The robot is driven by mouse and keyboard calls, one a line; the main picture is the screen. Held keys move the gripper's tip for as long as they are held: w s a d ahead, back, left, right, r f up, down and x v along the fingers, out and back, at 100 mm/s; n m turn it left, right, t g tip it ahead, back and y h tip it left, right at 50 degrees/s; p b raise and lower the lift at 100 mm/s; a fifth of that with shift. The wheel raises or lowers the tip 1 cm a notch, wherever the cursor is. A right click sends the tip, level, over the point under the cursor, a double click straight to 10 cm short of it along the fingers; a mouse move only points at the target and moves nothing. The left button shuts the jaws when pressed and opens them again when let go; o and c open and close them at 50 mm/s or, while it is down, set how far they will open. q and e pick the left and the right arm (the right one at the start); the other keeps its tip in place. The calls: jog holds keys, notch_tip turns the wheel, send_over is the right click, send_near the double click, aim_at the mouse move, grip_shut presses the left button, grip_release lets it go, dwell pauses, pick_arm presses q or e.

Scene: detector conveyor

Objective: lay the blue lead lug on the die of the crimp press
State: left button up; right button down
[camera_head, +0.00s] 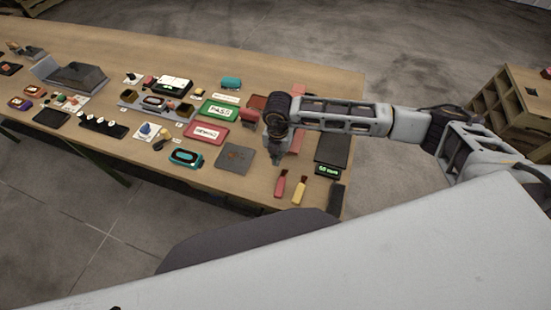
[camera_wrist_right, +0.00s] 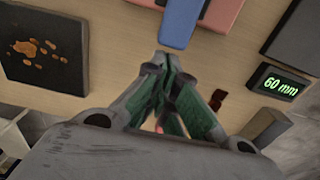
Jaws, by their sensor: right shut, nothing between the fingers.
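My right gripper (camera_head: 277,159) is shut and empty, pointing down over the right part of the table. It also shows in the wrist view (camera_wrist_right: 163,66), its fingertips drawn together. Just beyond the tips is a flat blue bar (camera_wrist_right: 181,20), lying across a pinkish-red block (camera_wrist_right: 222,12). The bar may be the blue lead lug and the block part of the crimp press; I cannot tell for sure. In the head view the red block (camera_head: 297,142) is partly hidden behind my right arm. Whether fingertips touch the bar is unclear. My left gripper is out of view.
A dark plate (camera_head: 235,157) lies left of the gripper. A red-handled tool (camera_head: 280,185) and a yellow-handled tool (camera_head: 299,190) lie near the front edge. A "60 mm" display (camera_head: 328,170) stands right, by a dark pad (camera_head: 332,150). Trays and small parts crowd the left.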

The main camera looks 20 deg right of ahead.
jog(key=shift+w+d, duration=0.15)
dwell(0.3)
jog(key=shift+w+d+f+b, duration=0.1)
jog(key=shift+w+d+b, duration=0.4)
jog(key=shift+w, duration=0.2)
jog(key=shift+w+d+b, duration=0.4)
jog(key=shift+w, duration=0.3)
